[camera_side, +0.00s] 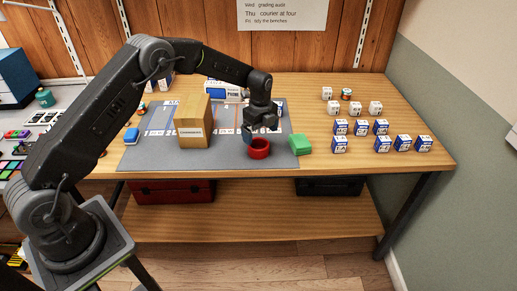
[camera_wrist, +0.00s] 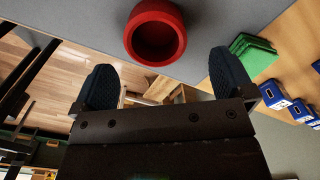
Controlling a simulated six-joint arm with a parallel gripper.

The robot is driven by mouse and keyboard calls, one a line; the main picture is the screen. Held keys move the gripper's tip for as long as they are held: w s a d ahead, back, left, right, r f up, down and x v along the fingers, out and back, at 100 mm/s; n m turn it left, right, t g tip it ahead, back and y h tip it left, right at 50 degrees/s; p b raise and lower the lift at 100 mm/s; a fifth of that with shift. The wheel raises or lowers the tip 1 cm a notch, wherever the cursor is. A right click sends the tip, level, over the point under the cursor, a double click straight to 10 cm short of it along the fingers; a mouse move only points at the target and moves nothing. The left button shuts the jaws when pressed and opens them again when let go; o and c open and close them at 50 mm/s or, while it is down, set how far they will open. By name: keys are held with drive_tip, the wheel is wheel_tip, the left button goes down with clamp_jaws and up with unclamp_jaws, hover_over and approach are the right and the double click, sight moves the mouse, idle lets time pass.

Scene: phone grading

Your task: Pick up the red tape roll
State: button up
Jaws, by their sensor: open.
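The red tape roll (camera_side: 259,148) is a short hollow ring on the front edge area of the grey mat, near the bench's front edge. In the wrist view the red tape roll (camera_wrist: 155,32) shows at the top, its opening facing the camera. My gripper (camera_side: 248,132) is just behind and left of the roll in the side view, close to it; whether they touch I cannot tell. In the wrist view my gripper (camera_wrist: 165,80) has its two dark fingers spread wide, with nothing between them. The roll lies beyond the fingertips.
A green stack of cloths (camera_side: 300,145) lies right of the roll. A cardboard box (camera_side: 193,122) stands to the left on the grey mat (camera_side: 150,157). Several blue-and-white boxes (camera_side: 381,143) stand to the right. A white PRIME box (camera_side: 225,90) is behind my gripper.

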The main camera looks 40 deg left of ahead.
sight(259, 145)
drive_tip(key=shift+s+f, duration=0.15)
drive_tip(key=shift+f, duration=1.25)
drive_tip(key=shift+s+f, duration=0.1)
drive_tip(key=shift+f, duration=1.3)
drive_tip(key=c, duration=0.9)
drive_tip(key=shift+c, duration=0.2)
drive_tip(key=shift+r, duration=0.1)
